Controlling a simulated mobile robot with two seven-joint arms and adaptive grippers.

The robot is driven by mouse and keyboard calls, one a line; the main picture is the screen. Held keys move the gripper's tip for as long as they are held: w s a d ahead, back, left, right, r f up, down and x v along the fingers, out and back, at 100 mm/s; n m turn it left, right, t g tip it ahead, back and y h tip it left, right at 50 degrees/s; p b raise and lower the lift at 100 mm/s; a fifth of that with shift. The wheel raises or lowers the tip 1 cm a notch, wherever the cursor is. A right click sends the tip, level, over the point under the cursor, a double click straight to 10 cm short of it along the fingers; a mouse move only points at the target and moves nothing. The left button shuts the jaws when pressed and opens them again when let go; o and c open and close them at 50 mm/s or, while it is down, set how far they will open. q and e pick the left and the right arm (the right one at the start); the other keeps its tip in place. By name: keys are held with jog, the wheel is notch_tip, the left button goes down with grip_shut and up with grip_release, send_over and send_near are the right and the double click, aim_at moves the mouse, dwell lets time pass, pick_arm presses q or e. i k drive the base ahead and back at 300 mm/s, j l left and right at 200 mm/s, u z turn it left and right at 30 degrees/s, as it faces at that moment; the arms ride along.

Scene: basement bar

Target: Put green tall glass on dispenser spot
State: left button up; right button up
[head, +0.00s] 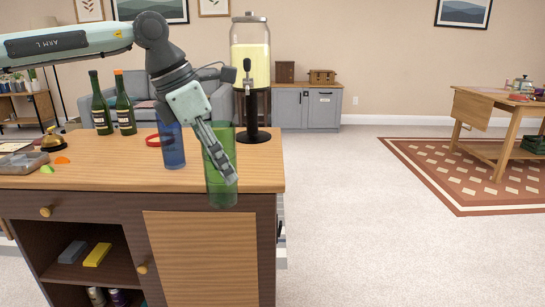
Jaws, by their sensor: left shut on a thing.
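The green tall glass (214,188) is translucent and roughly upright near the front right corner of the wooden bar counter (110,181). My left gripper (227,169) is shut on it, with its fingers slanting down across the glass. The base of the glass overlaps the counter's front edge in the picture, so it does not appear to rest on the top. The drink dispenser (250,56), a clear jar of yellow liquid with a tap, stands on a black stand behind the glass. My right gripper is not in view.
Two dark bottles (124,104) stand at the back. A bell (52,139) and lime and orange wedges (47,169) lie at the left.

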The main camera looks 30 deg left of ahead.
aim_at(250, 152)
jog(key=i+j, duration=0.75)
jog(key=j, duration=0.15)
jog(key=l+z, duration=0.05)
